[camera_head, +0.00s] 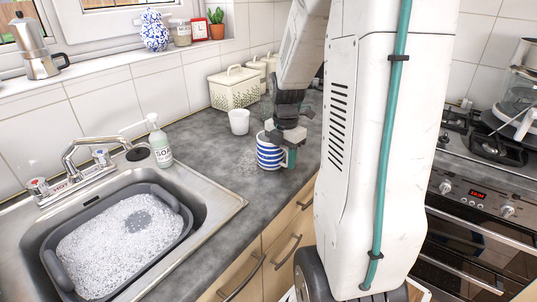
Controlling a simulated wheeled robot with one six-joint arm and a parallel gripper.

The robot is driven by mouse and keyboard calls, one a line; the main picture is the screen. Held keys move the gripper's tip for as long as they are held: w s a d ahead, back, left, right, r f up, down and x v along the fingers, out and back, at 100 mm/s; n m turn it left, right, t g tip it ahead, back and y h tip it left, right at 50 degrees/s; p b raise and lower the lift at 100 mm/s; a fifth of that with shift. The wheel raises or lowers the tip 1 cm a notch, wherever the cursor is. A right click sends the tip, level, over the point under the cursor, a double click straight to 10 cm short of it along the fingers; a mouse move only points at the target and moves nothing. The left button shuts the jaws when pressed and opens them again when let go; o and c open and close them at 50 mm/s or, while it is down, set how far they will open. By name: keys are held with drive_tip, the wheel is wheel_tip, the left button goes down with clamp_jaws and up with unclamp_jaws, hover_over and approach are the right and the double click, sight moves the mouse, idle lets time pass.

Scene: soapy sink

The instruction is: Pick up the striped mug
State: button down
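The striped mug (268,153), blue and white, stands upright on the grey counter to the right of the sink. My gripper (286,143) is at the mug's right side, just above and beside its rim. A teal part (291,157) shows at the mug's right, under my gripper; I cannot tell if it is the mug's handle or a part of my gripper. My arm comes down from above. The fingers overlap the mug in this view, so I cannot tell whether they touch it or are closed on it.
A white cup (239,122) stands behind the mug. A cream bread bin (234,89) is at the wall. A soap bottle (159,142) stands by the sink (222,201), which holds a grey foamy basin (62,271). The stove (480,170) is at right. The counter left of the mug is clear.

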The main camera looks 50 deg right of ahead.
drive_tip(key=shift+r, duration=0.1)
drive_tip(key=shift+r, duration=0.85)
drive_tip(key=shift+s+a+r, duration=0.1)
drive_tip(key=shift+s+r, duration=0.1)
drive_tip(key=shift+r, duration=0.75)
drive_tip(key=s+a+r, duration=0.1)
drive_tip(key=s+a, duration=0.6)
drive_tip(key=s, duration=0.6)
drive_tip(key=shift+s+a+r, duration=0.15)
drive_tip(key=shift+s+a, duration=0.05)
drive_tip(key=shift+a, duration=0.2)
